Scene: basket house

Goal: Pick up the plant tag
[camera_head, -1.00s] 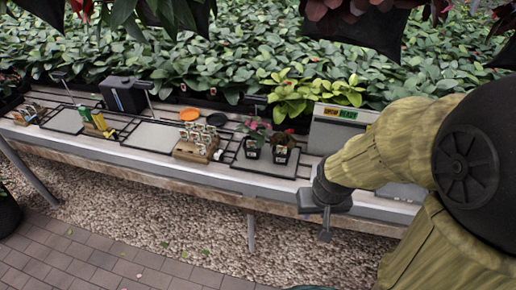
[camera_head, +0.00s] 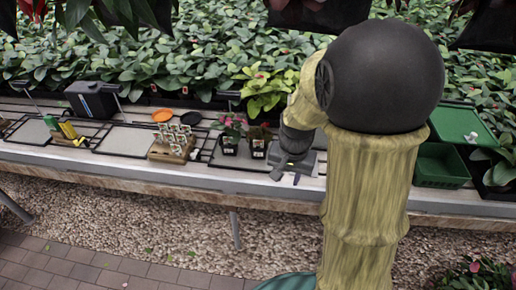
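My gripper (camera_head: 285,172) hangs low over the bench, just right of two small potted plants. My arm hides part of it, and its fingers are too small and dark to read. A small purple piece (camera_head: 296,179) shows right beside the fingertips; I cannot tell whether it is a plant tag or whether the gripper touches it. A wooden block (camera_head: 172,152) with several white tags (camera_head: 176,137) upright in it stands left of the pots, well apart from my gripper. Small white labels show on the left pot (camera_head: 229,147) and the right pot (camera_head: 258,150).
The long bench (camera_head: 130,172) carries grey mats, a black box (camera_head: 92,100), an orange dish (camera_head: 163,115), a black dish (camera_head: 191,118) and yellow items (camera_head: 68,131). A green crate (camera_head: 441,167) stands at right. Dense plants grow behind; dark hanging pots (camera_head: 322,14) are overhead.

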